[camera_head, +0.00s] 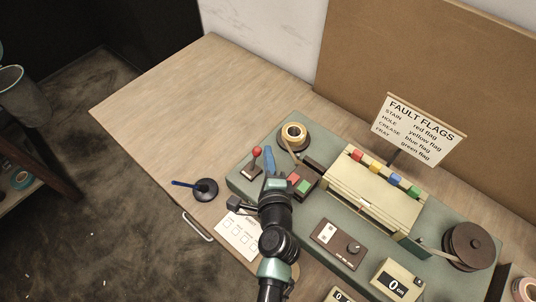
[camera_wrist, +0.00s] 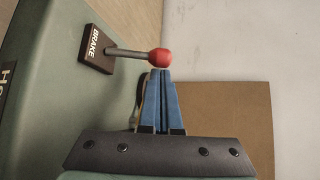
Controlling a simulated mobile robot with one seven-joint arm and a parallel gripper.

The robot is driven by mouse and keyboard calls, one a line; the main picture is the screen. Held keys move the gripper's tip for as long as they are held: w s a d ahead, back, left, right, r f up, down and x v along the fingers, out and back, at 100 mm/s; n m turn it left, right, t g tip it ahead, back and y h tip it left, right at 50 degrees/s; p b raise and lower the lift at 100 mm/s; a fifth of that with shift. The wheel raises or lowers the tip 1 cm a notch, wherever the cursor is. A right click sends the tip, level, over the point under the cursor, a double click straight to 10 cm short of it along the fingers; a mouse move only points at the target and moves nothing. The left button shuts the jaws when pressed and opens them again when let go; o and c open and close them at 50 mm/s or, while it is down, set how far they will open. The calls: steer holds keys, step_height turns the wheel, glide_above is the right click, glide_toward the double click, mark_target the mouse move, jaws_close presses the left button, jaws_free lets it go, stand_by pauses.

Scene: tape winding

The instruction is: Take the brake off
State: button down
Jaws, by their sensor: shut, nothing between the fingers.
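The brake is a lever with a red ball knob (camera_wrist: 159,57) on a grey rod, rising from a dark base plate (camera_wrist: 96,50) lettered BRAKE. In the head view the red knob (camera_head: 257,151) stands at the left end of the green machine bed (camera_head: 240,178). My gripper (camera_wrist: 160,72) has blue fingers, shut and empty. In the wrist view its tips are at the lower edge of the knob; I cannot tell whether they touch it. In the head view the blue fingers (camera_head: 268,157) are just right of the knob.
A tape roll (camera_head: 293,133) sits behind my gripper. Red and green buttons (camera_head: 300,184) are close on its right. The cream housing (camera_head: 372,192) with coloured flags and a brown reel (camera_head: 470,245) stand farther right. A FAULT FLAGS sign (camera_head: 420,128) is behind.

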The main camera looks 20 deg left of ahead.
steer(key=shift+s+f+t+b, duration=0.15)
steer(key=shift+t+b, duration=0.15)
steer(key=shift+b, duration=0.5)
